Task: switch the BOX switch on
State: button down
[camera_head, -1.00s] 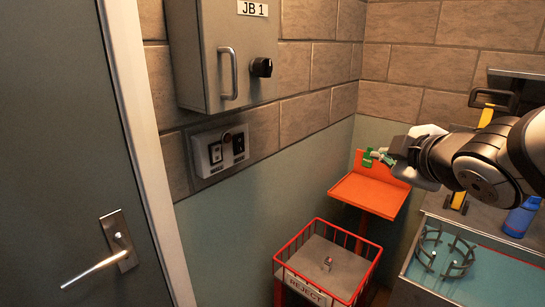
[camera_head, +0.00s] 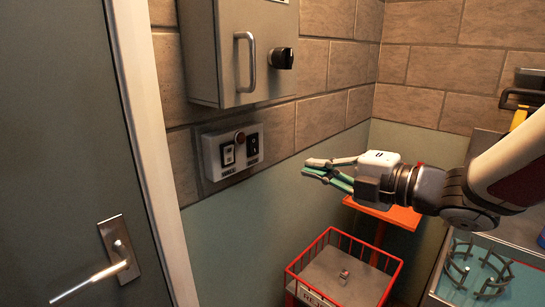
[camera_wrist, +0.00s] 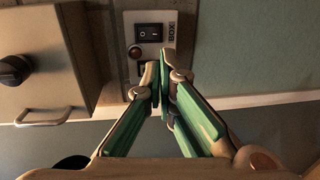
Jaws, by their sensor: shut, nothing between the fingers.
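The BOX switch (camera_head: 253,144) is a black rocker on the right of a pale wall plate (camera_head: 211,171), under the grey cabinet. In the wrist view the black BOX rocker (camera_wrist: 147,33) has the word BOX beside it. A second rocker (camera_head: 228,154) sits at the plate's left; in the wrist view my fingers largely hide it. A reddish round lamp (camera_head: 240,136) sits at the plate's upper middle. My gripper (camera_head: 309,168) is shut and empty, with green fingers pointing left, apart from the plate and to its right. It also shows in the wrist view (camera_wrist: 162,70).
The grey cabinet (camera_head: 228,60) with a handle (camera_head: 246,62) and black knob (camera_head: 282,58) juts out above the plate. A red wire basket (camera_head: 330,232) and orange table (camera_head: 400,217) stand below. A door (camera_head: 65,150) is at left.

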aim_at(252, 153)
jog(key=shift+a, duration=0.1)
jog(key=x, duration=1.4)
jog(key=shift+b, duration=0.3)
jog(key=shift+b, duration=0.35)
jog(key=b, duration=0.2)
jog(key=shift+w+a+f+t+y+b, duration=0.2)
jog(key=shift+w+f+t+y+b, duration=0.1)
jog(key=shift+y+b, duration=0.1)
jog(key=shift+s+r+p, duration=0.1)
jog(key=shift+r+p, duration=0.15)
jog(key=shift+p, duration=0.05)
